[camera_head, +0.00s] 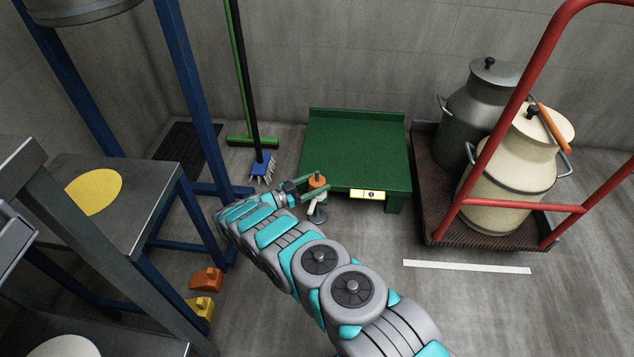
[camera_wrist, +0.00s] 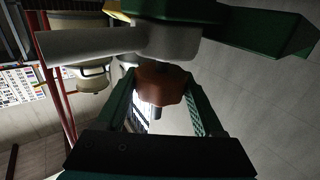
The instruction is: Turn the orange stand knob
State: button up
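The orange stand knob (camera_head: 318,181) sits on a small stand with a pale lever, in front of the green platform. It also shows in the wrist view (camera_wrist: 160,84), with a dark stub sticking out of its middle. My gripper (camera_head: 313,185) reaches it from the left in the head view. In the wrist view, the two green fingers of my gripper (camera_wrist: 160,78) lie on either side of the knob. The knob nearly fills the space between the fingertips. I cannot tell whether the fingers press on it. The pale lever (camera_wrist: 100,44) crosses just beyond the knob.
The green platform (camera_head: 355,145) stands right behind the knob. A red-railed cart (camera_head: 475,235) with two milk cans is to the right. A blue-framed steel table (camera_head: 145,200) is to the left, with orange and yellow blocks on the floor. Open floor lies at the front right.

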aim_at(317, 182)
jog(key=o, duration=0.4)
jog(key=shift+r, duration=0.1)
notch_tip(317, 182, up, 3)
jog(key=shift+a+r, duration=0.1)
jog(key=shift+r, duration=0.1)
jog(key=shift+s+r+p, duration=0.1)
jog(key=shift+s+p, duration=0.2)
jog(key=s+d, duration=0.2)
jog(key=s, duration=0.5)
jog(key=s+d+r+p, duration=0.1)
jog(key=s+d, duration=0.1)
jog(key=s, duration=0.5)
jog(key=shift+s+d, duration=0.3)
jog(key=shift+s, duration=0.05)
jog(key=shift+r, duration=0.15)
